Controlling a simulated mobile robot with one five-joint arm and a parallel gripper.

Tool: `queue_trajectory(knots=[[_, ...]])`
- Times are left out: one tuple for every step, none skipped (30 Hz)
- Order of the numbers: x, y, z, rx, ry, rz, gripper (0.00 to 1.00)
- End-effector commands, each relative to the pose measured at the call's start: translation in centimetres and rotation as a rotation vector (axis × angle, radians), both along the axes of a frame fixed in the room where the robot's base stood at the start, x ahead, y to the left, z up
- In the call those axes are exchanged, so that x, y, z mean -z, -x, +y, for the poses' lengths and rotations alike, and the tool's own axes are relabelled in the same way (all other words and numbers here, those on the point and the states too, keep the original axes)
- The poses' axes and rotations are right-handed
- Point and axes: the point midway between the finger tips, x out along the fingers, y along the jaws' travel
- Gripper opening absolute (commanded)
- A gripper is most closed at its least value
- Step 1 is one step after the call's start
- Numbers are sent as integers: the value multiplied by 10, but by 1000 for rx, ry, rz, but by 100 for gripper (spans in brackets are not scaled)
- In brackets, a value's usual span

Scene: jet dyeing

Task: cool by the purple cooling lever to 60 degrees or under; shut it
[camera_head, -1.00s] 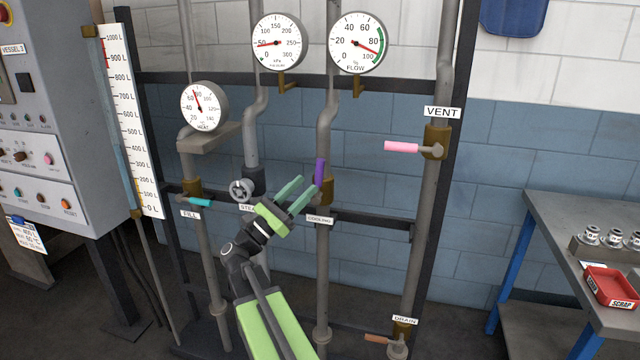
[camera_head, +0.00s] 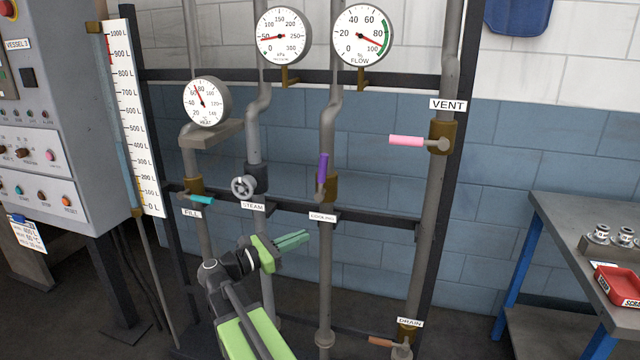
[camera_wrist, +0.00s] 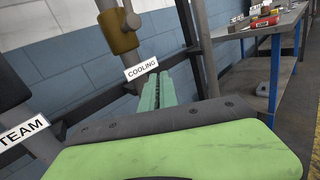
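The purple cooling lever (camera_head: 323,168) stands near upright at the brass valve (camera_head: 330,188) above the COOLING label (camera_head: 323,217). My gripper (camera_head: 292,240) is below and left of it, apart from it, its green fingers close together with nothing between them. In the wrist view the fingers (camera_wrist: 157,92) lie side by side below the COOLING label (camera_wrist: 141,69) and brass valve (camera_wrist: 118,32); the purple handle is out of that view. The heat gauge (camera_head: 207,102) needle points up and slightly left, near 80; the exact value is too small to read.
The steam handwheel (camera_head: 243,186) and teal fill lever (camera_head: 201,199) are left of the cooling pipe. The pink vent lever (camera_head: 407,141) and orange drain lever (camera_head: 381,342) are right. Dark rails cross behind the pipes. A bench (camera_head: 560,222) with a red tray (camera_head: 622,284) stands right.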

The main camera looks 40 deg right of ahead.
Motion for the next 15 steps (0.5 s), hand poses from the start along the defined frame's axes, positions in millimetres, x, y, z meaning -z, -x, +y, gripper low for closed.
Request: queue_trajectory(knots=[[37, 2, 1, 6, -156, -19, 0], [61, 3, 4, 10, -258, -31, 0], [91, 5, 9, 21, -392, -47, 0], [111, 7, 13, 32, -494, -61, 0], [131, 9, 20, 44, -595, -76, 0], [155, 13, 29, 61, -731, -99, 0], [171, 15, 37, 75, -831, -118, 0], [185, 16, 46, 90, -932, -139, 0], [200, 18, 60, 110, -1067, -172, 0], [209, 18, 70, 124, -1166, -199, 0], [216, 18, 81, 139, -1266, -228, 0], [220, 17, 96, 156, -1398, -271, 0], [221, 15, 107, 168, -1497, -308, 0], [219, 13, 116, 177, -1593, -348, 0], [212, 9, 128, 188, -1722, -406, 0]])
